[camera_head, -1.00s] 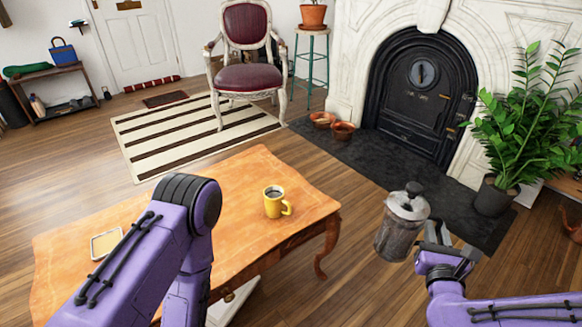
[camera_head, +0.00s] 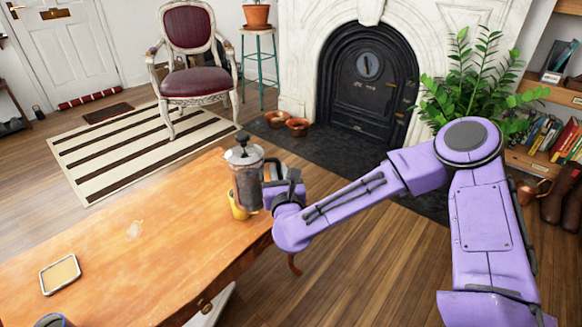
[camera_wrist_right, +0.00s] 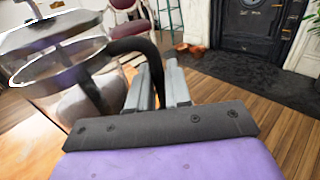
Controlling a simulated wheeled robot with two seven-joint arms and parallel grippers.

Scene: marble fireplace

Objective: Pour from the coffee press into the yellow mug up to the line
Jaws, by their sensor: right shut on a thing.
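The coffee press (camera_head: 246,184), a glass cylinder with a metal lid and dark handle, is upright or nearly so. My right gripper (camera_head: 276,182) is shut on its handle and holds it from the right, over the table's right end. In the right wrist view, the press (camera_wrist_right: 52,52) fills the upper left, its dark handle at my gripper (camera_wrist_right: 160,88). The yellow mug (camera_head: 237,209) stands on the table, mostly hidden behind the press's lower part. The mug's inside, line and fill level are hidden. My left gripper is out of view.
The wooden table (camera_head: 150,265) has a small framed tan item (camera_head: 60,275) at left and a faint pale spot (camera_head: 134,231). Its middle is mostly clear. A chair (camera_head: 193,55), copper bowls (camera_head: 297,126), a plant (camera_head: 475,85) and the fireplace (camera_head: 368,90) stand beyond.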

